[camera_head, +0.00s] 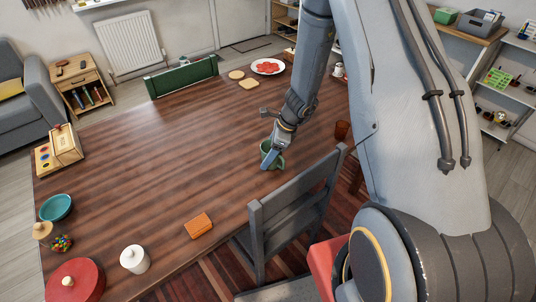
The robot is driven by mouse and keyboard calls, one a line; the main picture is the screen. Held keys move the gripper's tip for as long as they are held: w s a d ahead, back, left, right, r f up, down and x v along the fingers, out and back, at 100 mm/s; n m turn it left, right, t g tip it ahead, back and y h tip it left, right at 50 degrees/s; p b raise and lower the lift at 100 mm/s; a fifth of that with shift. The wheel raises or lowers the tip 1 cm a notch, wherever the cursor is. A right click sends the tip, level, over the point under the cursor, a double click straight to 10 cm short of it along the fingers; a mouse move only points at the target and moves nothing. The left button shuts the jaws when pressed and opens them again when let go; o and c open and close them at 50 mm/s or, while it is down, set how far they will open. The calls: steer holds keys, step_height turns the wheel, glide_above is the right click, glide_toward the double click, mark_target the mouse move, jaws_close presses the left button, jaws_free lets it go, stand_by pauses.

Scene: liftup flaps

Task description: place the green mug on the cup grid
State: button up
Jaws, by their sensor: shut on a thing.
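The green mug (276,161) is on or just above the wooden table, right of the table's middle; I cannot tell if its base touches the top. My gripper (270,153) reaches down to the mug from above and is shut on it. One blue finger shows along the mug's left side, and the other finger is hidden. I cannot make out a cup grid for certain in this view.
The wooden table (150,150) has wide clear room left of the mug. A grey chair (295,200) stands close at the near edge. An orange block (198,225), white jar (134,259), teal bowl (56,207) and red-topped container (75,280) lie nearer. A brown cup (342,131) stands right.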

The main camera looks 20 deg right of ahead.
steer(key=shift+f, duration=0.35)
steer(key=shift+f, duration=0.1)
steer(key=o, duration=0.8)
steer(key=shift+f, duration=0.1)
steer(key=o, duration=0.5)
steer(key=shift+c, duration=0.2)
